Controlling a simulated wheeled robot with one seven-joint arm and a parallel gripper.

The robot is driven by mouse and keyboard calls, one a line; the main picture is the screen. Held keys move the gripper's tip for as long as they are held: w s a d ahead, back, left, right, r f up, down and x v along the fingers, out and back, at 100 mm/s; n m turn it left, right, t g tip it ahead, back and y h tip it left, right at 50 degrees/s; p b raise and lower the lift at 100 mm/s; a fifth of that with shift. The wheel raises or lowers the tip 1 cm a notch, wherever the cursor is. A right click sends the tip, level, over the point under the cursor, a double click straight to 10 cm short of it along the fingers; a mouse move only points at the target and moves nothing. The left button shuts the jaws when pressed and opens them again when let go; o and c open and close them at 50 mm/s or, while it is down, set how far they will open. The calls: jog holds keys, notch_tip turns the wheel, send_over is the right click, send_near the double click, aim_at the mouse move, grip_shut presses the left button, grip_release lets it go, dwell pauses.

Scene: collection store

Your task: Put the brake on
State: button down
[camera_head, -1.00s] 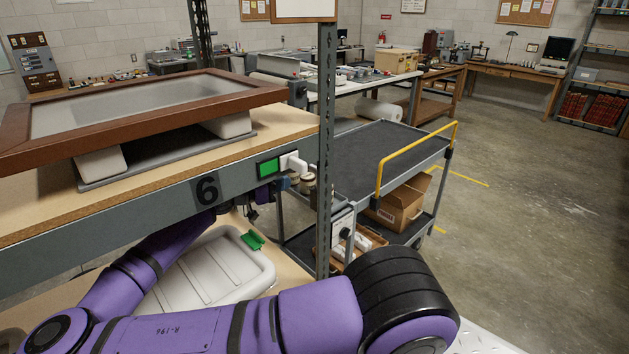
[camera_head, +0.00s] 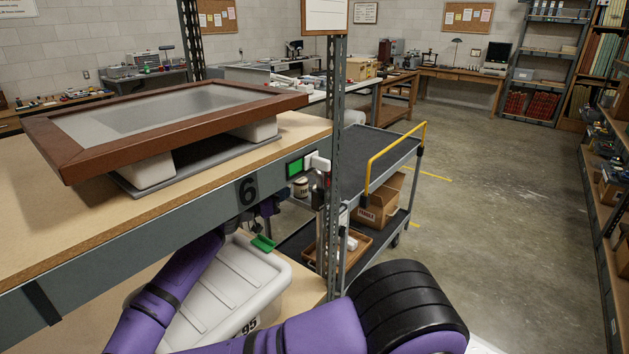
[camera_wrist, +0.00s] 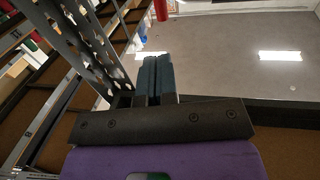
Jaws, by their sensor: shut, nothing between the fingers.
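A white lever (camera_head: 317,162) sits beside a green panel (camera_head: 295,168) on the front beam of shelf bay 6, close to the upright post. The lever lies roughly level and points right. My gripper (camera_head: 268,208) is below the beam, lower and left of the lever, and apart from it. It is small and partly hidden by the beam in the head view. In the wrist view my gripper (camera_wrist: 156,78) has its two dark fingers together with nothing between them. I cannot make out the lever in the wrist view.
A wooden-framed case (camera_head: 170,120) rests on blocks on the upper shelf. A white lidded box (camera_head: 225,285) with a green tab is on the lower shelf under my arm. A perforated post (camera_head: 336,150) and a cart with a yellow handle (camera_head: 395,155) stand right. Floor further right is clear.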

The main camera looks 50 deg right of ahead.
aim_at(319, 177)
jog(key=d, duration=0.4)
jog(key=s+d, duration=0.1)
jog(key=d, duration=0.8)
jog(key=shift+s+d, duration=0.3)
jog(key=shift+d, duration=0.1)
